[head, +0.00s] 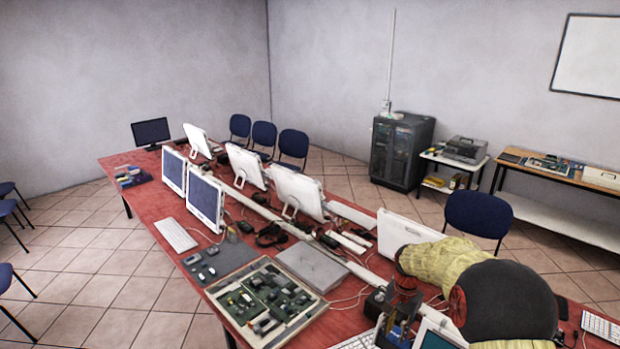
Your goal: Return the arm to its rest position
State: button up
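My arm comes in at the lower right of the head view, with a yellow fabric-like cover, a large dark rounded part and red rings. It is bent over the near right part of the red table (150,216). My gripper (395,325) points down at the arm's near end, low over the table. It is small and dark against cluttered items, so I cannot tell whether its fingers are open or shut, or whether anything is between them. The arm hides part of the table behind it.
Several monitors (206,199) stand along the table. The left floor is mostly clear.

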jog(key=s+a+r+n+t+b, duration=0.2)
jog(key=s+r+n+b, duration=0.1)
jog(key=s, duration=0.8)
jog(key=s+a+r+n+t+b, duration=0.1)
jog(key=s+a+r+n+b, duration=0.1)
jog(key=s+b, duration=0.4)
jog(key=s+a+r+n+t+b, duration=0.2)
jog(key=s+r+n+b, duration=0.2)
jog(key=s, duration=1.2)
notch_tip(320, 180, up, 2)
jog(key=shift+s+a+r+t+b, duration=0.2)
jog(key=shift+s+a+t+b, duration=0.1)
jog(key=shift+s+b, duration=0.15)
